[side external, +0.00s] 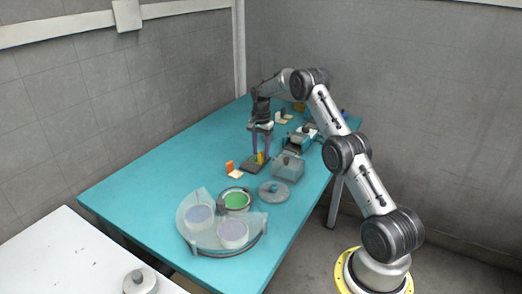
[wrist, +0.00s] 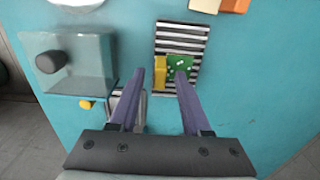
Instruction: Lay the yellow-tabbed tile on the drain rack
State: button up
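A green tile (wrist: 181,64) with white dots and a yellow tab (wrist: 160,72) lies on a black-and-white striped rack (wrist: 182,32) in the wrist view. The tab is at the tile's left edge. In the side view the yellow tab (side external: 261,157) shows over the dark rack (side external: 250,167), below my gripper (side external: 262,158). My gripper is open, its two purple fingers apart.
A clear box with a dark knob (wrist: 75,62) stands beside the rack; the side view shows a similar box (side external: 288,167). An orange-tabbed piece (side external: 233,170), a grey lidded disc (side external: 274,191), a green-filled bowl (side external: 236,201) and a clear tray (side external: 190,232) are nearer. The table's left side is clear.

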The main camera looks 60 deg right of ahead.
aim_at(261, 152)
notch_tip(261, 152, up, 12)
jog(key=s+a+r+n+t, duration=0.1)
jog(key=s+a+r+n, duration=0.35)
jog(key=a+r, duration=0.5)
jog(key=s+a+r+n+t, duration=0.2)
jog(key=s+a+r+n, duration=0.3)
jog(key=a, duration=0.7)
jog(key=s+a+f+n+t, duration=0.1)
jog(key=s+a+n, duration=0.3)
jog(key=s, duration=0.7)
jog(key=s+a+f+n+t, duration=0.1)
jog(key=s+a+f+n, duration=0.3)
jog(key=s+a, duration=0.4)
jog(key=s, duration=0.3)
jog(key=shift+s+t, duration=0.15)
jog(key=shift+t, duration=0.15)
jog(key=shift+n, duration=0.25)
